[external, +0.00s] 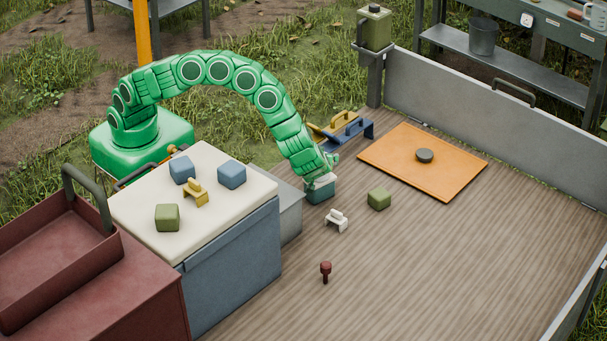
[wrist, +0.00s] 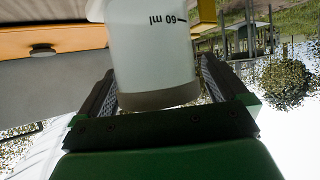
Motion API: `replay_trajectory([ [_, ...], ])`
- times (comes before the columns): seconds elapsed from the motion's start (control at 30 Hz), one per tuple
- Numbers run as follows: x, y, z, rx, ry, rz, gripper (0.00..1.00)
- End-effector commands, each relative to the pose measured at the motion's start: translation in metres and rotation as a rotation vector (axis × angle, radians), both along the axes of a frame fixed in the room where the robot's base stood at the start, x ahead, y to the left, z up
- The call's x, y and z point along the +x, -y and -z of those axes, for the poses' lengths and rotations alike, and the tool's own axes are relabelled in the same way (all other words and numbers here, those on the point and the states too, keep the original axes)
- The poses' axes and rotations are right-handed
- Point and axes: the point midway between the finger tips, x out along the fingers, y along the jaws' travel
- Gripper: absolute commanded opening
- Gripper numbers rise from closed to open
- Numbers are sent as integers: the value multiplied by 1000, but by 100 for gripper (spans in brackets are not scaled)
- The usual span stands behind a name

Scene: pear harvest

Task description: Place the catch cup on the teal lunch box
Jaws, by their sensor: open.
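The catch cup (wrist: 150,55) is a whitish cup with a "60 ml" mark, large in the wrist view, where the mark appears upside down. It stands between the two fingers of my gripper (wrist: 155,85), which are open around it. In the external view my gripper (external: 323,174) is low over the teal lunch box (external: 319,196), which sits on the wooden deck. A pale shape shows between gripper and box; whether it is the cup or the lid, and whether cup and box touch, I cannot tell.
A green block (external: 379,199), a white handled piece (external: 337,220) and a dark red peg (external: 325,271) stand nearby. An orange board (external: 450,170) with a dark disc (external: 425,156) lies to the right. A blue chest (external: 235,265) stands left. The front deck is clear.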

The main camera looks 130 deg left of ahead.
Motion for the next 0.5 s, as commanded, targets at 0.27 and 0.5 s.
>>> replay_trajectory([
  [0.27, 14, 19, -12, 1, 3, 3, 100],
  [0.5, 16, 22, -38, -2, 4, 1, 100],
])
